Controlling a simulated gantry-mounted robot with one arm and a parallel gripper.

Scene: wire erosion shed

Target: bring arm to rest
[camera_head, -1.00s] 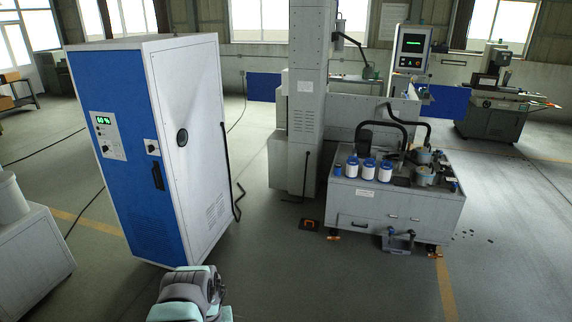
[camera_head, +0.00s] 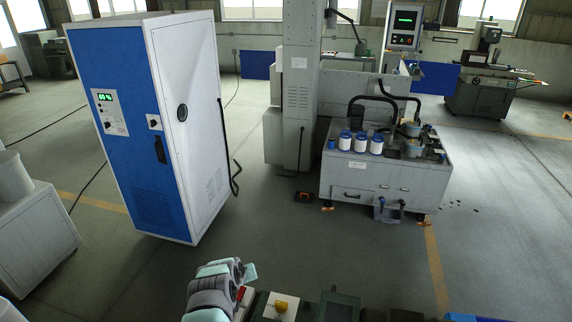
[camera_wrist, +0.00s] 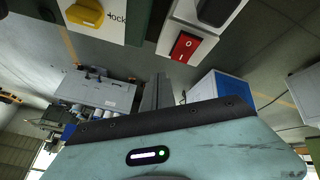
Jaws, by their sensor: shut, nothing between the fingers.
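My arm shows at the bottom of the head view as grey and pale teal links, left of centre; my gripper's fingertips are not clear there. In the wrist view my gripper (camera_wrist: 158,92) shows as narrow dark grey fingers, close together with nothing between them, beyond the teal housing with its lit strip. The fingers point into open space and touch nothing that I can see.
A red rocker switch (camera_wrist: 185,46) and a yellow knob (camera_wrist: 85,13) are close by, also seen at the head view's bottom edge (camera_head: 281,306). A blue and white cabinet (camera_head: 185,130) stands left. A grey tank unit (camera_head: 375,190) with bottles stands right.

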